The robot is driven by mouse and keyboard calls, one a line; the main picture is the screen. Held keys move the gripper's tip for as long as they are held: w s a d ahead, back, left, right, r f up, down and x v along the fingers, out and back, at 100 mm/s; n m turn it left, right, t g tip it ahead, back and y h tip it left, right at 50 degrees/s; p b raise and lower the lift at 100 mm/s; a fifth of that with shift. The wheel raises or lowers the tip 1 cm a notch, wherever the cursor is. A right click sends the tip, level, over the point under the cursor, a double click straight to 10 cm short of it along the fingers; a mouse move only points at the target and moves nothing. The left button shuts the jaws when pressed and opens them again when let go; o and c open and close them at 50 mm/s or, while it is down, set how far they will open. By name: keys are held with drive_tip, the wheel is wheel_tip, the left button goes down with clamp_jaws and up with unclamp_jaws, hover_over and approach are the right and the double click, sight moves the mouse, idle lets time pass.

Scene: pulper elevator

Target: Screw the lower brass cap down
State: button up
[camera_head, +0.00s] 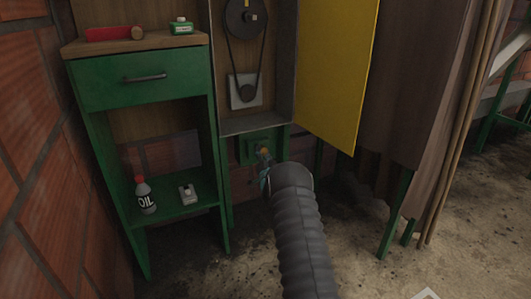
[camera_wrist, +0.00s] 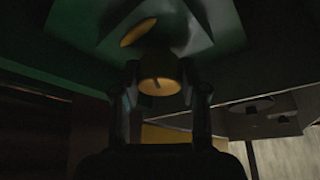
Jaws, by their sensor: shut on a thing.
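The lower brass cap (camera_wrist: 160,88) sits between my gripper's fingertips (camera_wrist: 160,95) in the wrist view, with one finger on each side of it. A short slot or mark shows on its face. In the head view the brass cap (camera_head: 265,153) is small, at the front of the green gearbox-like housing (camera_head: 252,145) below the open cabinet. My gripper (camera_head: 265,178) is mostly hidden there behind my dark ribbed arm. A second yellow-brass round part (camera_wrist: 138,35) shows beyond the cap on the green housing in the wrist view. The cap's thread is not visible.
An open yellow door (camera_head: 335,70) hangs right of the belt-and-pulley cabinet (camera_head: 285,60). A green stand (camera_head: 140,85) at left holds an oil bottle (camera_head: 146,198) and a small whitish container (camera_head: 187,194) on its lower shelf. A brick wall (camera_head: 50,130) bounds the left. Floor at right front is clear.

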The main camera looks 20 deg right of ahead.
drive_tip(key=o, duration=1.1)
drive_tip(key=shift+d, duration=0.2)
drive_tip(key=shift+o, duration=0.2)
drive_tip(key=shift+a, duration=0.1)
drive_tip(key=v, duration=1.2)
